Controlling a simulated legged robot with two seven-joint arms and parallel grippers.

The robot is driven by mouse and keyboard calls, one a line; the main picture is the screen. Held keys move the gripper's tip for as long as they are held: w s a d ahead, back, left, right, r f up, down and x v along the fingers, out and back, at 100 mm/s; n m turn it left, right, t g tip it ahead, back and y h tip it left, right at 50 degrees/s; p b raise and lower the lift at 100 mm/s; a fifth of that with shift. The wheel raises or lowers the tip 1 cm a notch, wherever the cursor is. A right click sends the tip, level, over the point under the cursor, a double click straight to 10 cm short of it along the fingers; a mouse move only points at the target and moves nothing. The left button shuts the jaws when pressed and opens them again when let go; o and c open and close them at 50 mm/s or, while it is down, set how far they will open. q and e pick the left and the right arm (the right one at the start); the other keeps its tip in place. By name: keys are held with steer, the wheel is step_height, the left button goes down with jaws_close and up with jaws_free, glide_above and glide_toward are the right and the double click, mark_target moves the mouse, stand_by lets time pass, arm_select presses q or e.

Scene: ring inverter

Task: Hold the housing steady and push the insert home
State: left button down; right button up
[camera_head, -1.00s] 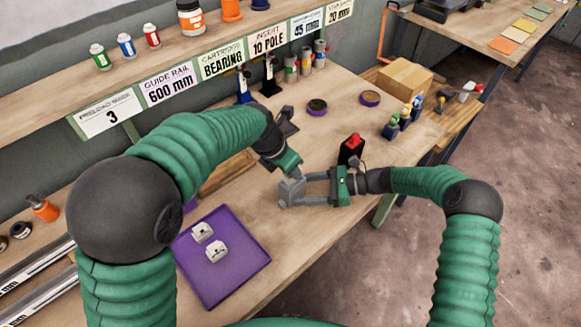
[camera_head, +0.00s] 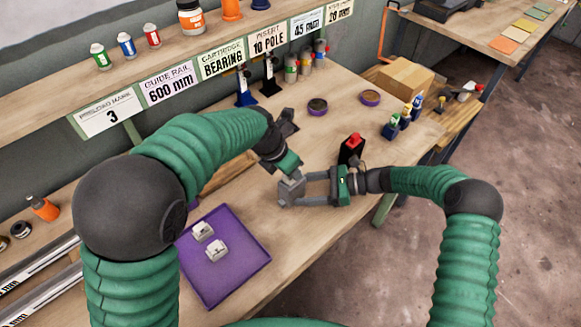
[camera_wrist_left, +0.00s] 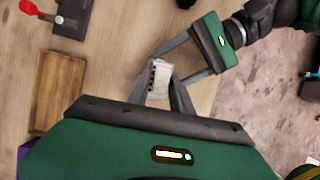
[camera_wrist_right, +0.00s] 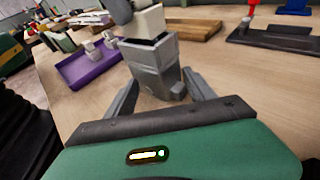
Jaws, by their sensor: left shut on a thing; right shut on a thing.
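The grey housing (camera_wrist_right: 152,72) stands upright on the workbench, its open top showing dark. My right gripper (camera_head: 300,198) is shut on it from the side, one finger on each side in the right wrist view (camera_wrist_right: 163,92). My left gripper (camera_wrist_left: 164,72) is shut on a small white insert (camera_wrist_left: 161,70) and points down over the housing. In the right wrist view the insert (camera_wrist_right: 148,21) is at the housing's open mouth, its upper part above the rim. How deep it sits is hidden. In the head view the left gripper (camera_head: 290,174) covers most of the insert.
A purple tray (camera_head: 246,279) with two white blocks (camera_head: 211,242) lies to the left on the workbench. A black fixture with a red top (camera_head: 351,150) stands just behind my right gripper. A wooden board (camera_wrist_left: 57,88) lies to the left. The bench front is clear.

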arm_select(q)
steer(key=shift+f, duration=1.05)
steer(key=c, duration=1.1)
jaws_free()
steer(key=shift+o, duration=0.2)
steer(key=v, duration=1.2)
steer(key=shift+s, duration=0.1)
